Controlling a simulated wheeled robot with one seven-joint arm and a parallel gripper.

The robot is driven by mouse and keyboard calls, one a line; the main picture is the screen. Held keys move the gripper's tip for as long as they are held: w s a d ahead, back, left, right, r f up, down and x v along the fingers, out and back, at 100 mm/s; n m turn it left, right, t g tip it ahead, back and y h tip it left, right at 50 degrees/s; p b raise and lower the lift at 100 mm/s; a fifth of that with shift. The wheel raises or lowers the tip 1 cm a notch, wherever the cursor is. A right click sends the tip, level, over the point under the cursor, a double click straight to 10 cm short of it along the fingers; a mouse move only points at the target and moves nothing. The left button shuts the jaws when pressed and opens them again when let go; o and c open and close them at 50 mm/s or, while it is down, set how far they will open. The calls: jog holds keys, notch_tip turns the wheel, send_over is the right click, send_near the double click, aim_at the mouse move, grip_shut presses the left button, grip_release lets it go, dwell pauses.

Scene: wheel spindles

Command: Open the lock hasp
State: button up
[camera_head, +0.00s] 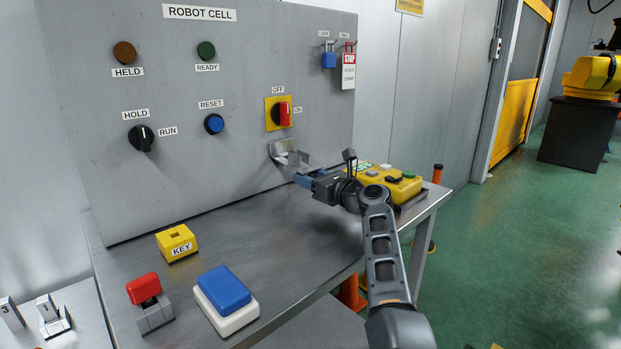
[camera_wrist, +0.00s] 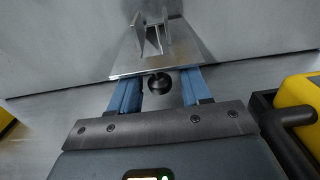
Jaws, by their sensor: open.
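A grey metal hasp (camera_head: 284,149) is mounted low on the panel, below the red rotary switch. In the wrist view the hasp (camera_wrist: 175,50) shows as a flat plate with raised upright tabs, ahead of my fingers. A dark round knob (camera_wrist: 160,84) at the plate's near edge lies between my two blue fingers. My gripper (camera_head: 301,176) is at the hasp, pointing toward the panel. Its fingers (camera_wrist: 160,88) are open, one on each side of the knob, with gaps visible. In the head view the gripper hides part of the hasp's lower side.
A yellow control box (camera_head: 396,184) stands close to the right of my gripper; its dark handle (camera_wrist: 290,120) shows in the wrist view. A blue padlock (camera_head: 328,60) and a stop tag (camera_head: 348,70) hang above. The table's middle (camera_head: 250,235) is clear.

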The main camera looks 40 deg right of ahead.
jog(key=shift+c, duration=0.4)
grip_shut()
